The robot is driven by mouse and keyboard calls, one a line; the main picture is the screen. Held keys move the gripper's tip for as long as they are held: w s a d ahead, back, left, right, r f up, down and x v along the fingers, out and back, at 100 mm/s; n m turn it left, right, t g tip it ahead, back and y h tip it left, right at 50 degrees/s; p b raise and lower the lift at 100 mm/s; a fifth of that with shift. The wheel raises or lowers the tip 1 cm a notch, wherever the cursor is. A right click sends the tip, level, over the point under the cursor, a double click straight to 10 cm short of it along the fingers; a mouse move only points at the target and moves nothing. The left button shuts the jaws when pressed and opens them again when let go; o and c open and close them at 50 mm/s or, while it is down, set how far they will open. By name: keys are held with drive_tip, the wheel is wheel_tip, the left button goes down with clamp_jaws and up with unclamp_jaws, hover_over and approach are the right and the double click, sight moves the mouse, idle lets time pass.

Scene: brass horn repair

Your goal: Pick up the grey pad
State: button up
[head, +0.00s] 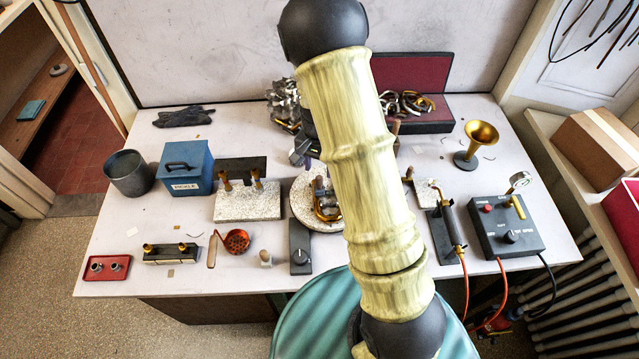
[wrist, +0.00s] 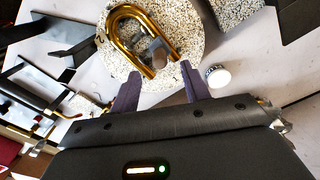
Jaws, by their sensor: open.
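I cannot pick out the grey pad with certainty. A small grey piece (wrist: 158,50) shows at the inside of a U-shaped brass tube (wrist: 122,22) in the wrist view. I cannot tell if it is the pad. The tube lies on a round speckled plate (wrist: 188,22), which also shows in the head view (head: 301,203), partly behind my arm. My gripper (wrist: 160,87) is open and empty, with its two dark fingers apart near the plate's edge. In the head view my arm hides most of the gripper.
A small white round thing (wrist: 218,76) stands beside my finger. A speckled slab (head: 248,205) with brass-tipped pegs is left of the plate. A blue box (head: 186,168), a brass bell (head: 481,140) and a control box (head: 505,226) stand on the bench. The back-left bench has free room.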

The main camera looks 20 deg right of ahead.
sight(319, 178)
drive_tip(key=shift+d+f, duration=0.1)
drive_tip(key=shift+f, duration=0.45)
drive_tip(key=shift+f, duration=0.1)
drive_tip(key=shift+f+p, duration=0.6)
drive_tip(key=shift+w+f+p, duration=0.1)
drive_tip(key=shift+f+p, duration=0.45)
drive_tip(key=shift+f, duration=1.35)
drive_tip(key=c, duration=0.5)
clamp_jaws()
